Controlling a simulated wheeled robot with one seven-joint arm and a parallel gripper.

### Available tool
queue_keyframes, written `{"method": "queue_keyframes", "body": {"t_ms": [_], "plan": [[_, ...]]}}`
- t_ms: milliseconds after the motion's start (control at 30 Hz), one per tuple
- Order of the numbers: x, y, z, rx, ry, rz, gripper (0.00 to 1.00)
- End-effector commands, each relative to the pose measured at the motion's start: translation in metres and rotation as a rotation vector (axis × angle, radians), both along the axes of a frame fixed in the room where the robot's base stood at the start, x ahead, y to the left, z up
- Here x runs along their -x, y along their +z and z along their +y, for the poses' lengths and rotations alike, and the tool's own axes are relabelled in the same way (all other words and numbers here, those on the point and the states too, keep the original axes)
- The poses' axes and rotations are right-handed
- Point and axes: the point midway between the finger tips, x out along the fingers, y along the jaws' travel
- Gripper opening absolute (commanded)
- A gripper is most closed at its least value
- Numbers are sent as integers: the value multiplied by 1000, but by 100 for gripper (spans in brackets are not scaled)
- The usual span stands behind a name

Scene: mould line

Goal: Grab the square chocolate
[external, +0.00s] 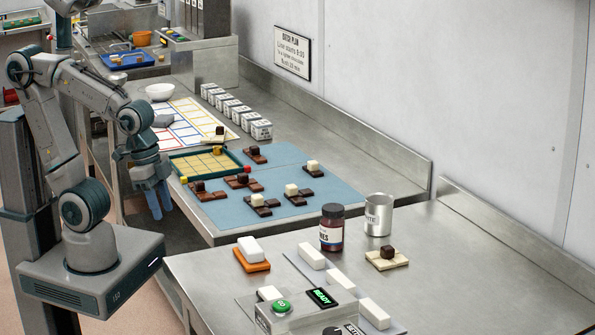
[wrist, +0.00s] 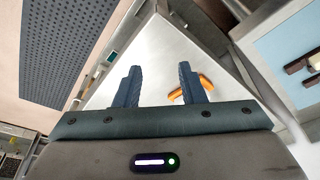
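Several small square chocolates sit on bar-shaped bases on the blue mat (external: 330,185) in the external view. Some are dark, such as the dark square (external: 198,186) on a brown base; others are white, such as the white square (external: 312,165). A dark square (external: 387,251) also sits on a cream base on the near table. I cannot tell which one the task means. My gripper (external: 160,205) hangs left of the blue mat, fingers down and apart. In the wrist view my gripper (wrist: 158,85) is open and empty, with an orange piece (wrist: 175,94) partly behind the right finger.
A green-rimmed tray (external: 178,169) stands at the mat's left. A dark jar (external: 331,232) and metal can (external: 378,215) stand on the near table, with white blocks (external: 341,281) and a control box (external: 281,318). A gap separates the tables. A wall bounds the right.

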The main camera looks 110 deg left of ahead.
Motion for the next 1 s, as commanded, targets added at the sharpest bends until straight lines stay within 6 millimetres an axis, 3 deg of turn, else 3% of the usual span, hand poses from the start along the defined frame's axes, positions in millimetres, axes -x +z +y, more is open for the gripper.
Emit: {"method": "queue_keyframes", "body": {"t_ms": [233, 467, 800, 867, 1000], "plan": [[0, 0, 0, 0, 0, 0, 36], [0, 0, 0, 0, 0, 0, 96], [-6, 3, 1, 0, 6, 0, 96], [-15, 8, 2, -2, 19, -2, 96], [-60, 30, 9, -8, 77, -5, 96]]}}
